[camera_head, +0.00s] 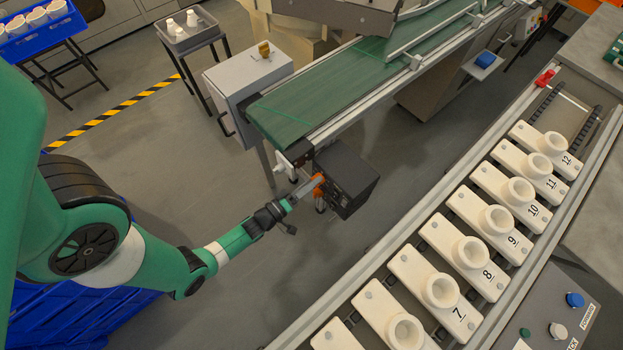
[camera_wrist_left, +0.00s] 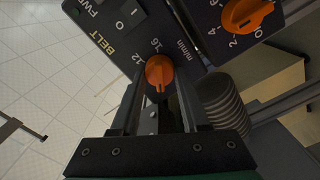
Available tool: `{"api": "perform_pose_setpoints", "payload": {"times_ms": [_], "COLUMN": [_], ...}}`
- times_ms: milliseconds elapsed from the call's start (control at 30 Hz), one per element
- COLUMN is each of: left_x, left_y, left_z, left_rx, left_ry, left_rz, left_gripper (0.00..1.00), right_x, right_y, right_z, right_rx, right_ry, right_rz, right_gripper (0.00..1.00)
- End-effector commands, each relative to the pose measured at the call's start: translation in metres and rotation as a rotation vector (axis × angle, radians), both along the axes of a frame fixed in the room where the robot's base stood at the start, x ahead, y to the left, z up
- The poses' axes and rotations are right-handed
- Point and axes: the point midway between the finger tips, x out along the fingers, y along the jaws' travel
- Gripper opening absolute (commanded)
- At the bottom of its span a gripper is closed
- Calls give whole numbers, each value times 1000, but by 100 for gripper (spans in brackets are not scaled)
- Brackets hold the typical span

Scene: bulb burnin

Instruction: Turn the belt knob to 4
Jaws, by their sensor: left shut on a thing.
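My left gripper (camera_head: 314,186) reaches the front of a black control box (camera_head: 345,178) below the end of the green conveyor. In the left wrist view, its fingers (camera_wrist_left: 160,95) are shut on an orange knob (camera_wrist_left: 160,72) beside the word BELT. The marks 12, 16 and m/min show around this knob; its other marks are hidden by the gripper. A dark line shows on the knob's lower side, but the number it points to is not readable. My right gripper is not in view.
A second orange knob (camera_wrist_left: 246,14), with a 0, 2, 4 scale, sits on the panel's upper right. A rocker switch (camera_wrist_left: 127,14) marked O and I is near FWD. The green conveyor (camera_head: 320,95) is above the box; a rail of numbered white holders (camera_head: 440,290) stands to the right.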

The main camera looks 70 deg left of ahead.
Motion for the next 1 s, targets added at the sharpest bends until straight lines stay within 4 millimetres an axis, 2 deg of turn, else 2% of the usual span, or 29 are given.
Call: {"api": "perform_pose_setpoints", "payload": {"times_ms": [533,567,700,1000], "left_x": [0,0,0,-1], "left_y": [0,0,0,0], "left_z": [0,0,0,0], "left_rx": [-23,-23,-22,-22], "left_ry": [-10,-10,-10,-9], "left_rz": [-1,-1,-1,0], "left_gripper": [0,51,75,75], "right_x": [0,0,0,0], "right_y": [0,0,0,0], "right_z": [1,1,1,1], "right_rx": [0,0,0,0], "right_ry": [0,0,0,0], "right_rz": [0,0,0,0], "right_gripper": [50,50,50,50]}}
